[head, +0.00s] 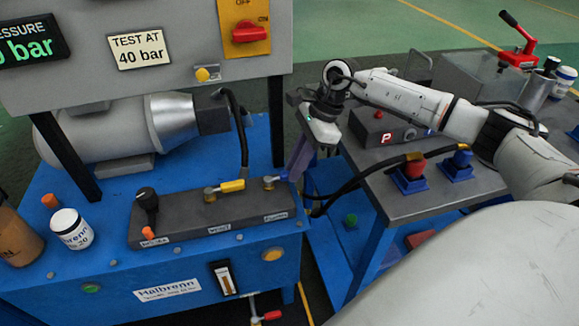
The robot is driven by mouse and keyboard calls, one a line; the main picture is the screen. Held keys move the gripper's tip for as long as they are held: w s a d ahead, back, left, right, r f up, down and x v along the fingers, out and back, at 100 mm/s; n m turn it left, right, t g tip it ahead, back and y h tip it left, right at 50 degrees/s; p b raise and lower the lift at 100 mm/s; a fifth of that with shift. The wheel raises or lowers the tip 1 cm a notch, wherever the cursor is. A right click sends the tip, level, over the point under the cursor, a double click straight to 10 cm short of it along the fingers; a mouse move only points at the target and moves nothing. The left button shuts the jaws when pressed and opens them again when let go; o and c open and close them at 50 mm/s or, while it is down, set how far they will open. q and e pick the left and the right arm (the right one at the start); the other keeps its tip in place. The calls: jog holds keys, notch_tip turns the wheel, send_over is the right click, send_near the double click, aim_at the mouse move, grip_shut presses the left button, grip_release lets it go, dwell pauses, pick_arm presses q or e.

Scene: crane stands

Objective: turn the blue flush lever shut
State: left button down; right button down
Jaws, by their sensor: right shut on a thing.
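The blue flush lever (283,177) sits on a small brass valve at the right end of the dark manifold block (180,218), above a label that seems to read FLUSH. Its visible part points right, off the block's end. My right gripper (299,163) reaches down from the right and is shut on the lever's outer end, which its fingers partly hide. My left gripper is not in view.
A yellow lever (232,186) and a black knob (146,198) stand on the same block. A black hose (240,130) rises behind it. A white jar (71,229) stands at left. A grey bench (420,190) with red and blue capped fittings is at right.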

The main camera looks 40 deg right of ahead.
jog(key=c, duration=1.7)
grip_release()
jog(key=shift+d+r, duration=0.1)
jog(key=shift+r, duration=0.1)
jog(key=v, duration=1)
jog(key=shift+p, duration=0.3)
